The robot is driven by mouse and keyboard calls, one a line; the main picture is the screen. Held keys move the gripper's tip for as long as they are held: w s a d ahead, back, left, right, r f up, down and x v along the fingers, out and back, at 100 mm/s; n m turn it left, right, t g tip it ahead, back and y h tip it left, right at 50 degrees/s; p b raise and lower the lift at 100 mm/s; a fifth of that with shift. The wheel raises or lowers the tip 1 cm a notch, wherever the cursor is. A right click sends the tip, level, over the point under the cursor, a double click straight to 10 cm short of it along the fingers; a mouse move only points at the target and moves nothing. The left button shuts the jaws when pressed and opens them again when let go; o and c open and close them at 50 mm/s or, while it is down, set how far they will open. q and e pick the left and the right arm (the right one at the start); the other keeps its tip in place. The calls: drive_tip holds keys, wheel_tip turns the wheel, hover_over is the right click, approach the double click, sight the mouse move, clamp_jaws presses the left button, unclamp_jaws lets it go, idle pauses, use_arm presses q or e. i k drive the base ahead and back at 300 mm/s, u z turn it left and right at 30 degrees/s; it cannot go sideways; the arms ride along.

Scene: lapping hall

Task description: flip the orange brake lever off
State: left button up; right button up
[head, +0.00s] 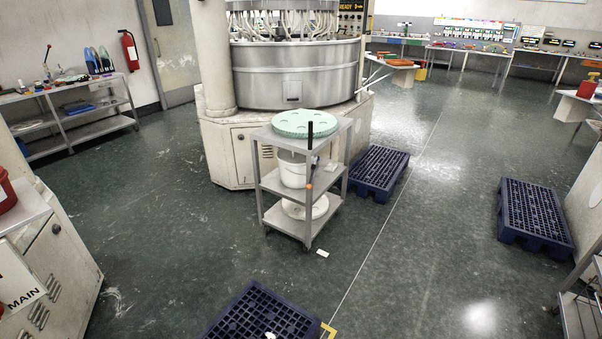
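A grey three-tier cart (282,184) stands on the floor near the middle of the head view, in front of the large round machine. A small orange part (309,187) shows at its front right post, near the middle shelf. It looks like the brake lever, but it is too small to tell its position. A black upright bar (310,136) rises above the same post. A pale green disc with holes (304,123) lies on the top shelf, and a white bucket (292,170) stands on the middle shelf. Neither of my grippers is in view.
Dark blue pallets lie behind the cart (378,172), at the right (535,217) and at the bottom (262,315). The round machine (296,75) stands behind the cart. A small white piece (322,253) lies on the floor. The floor left of the cart is clear.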

sight(309, 186)
drive_tip(key=z, duration=0.05)
drive_tip(key=k, duration=0.65)
drive_tip(key=z, duration=0.5)
drive_tip(key=i, duration=1.3)
drive_tip(key=z, duration=0.3)
drive_tip(key=i, duration=1.6)
drive_tip(key=u, duration=0.4)
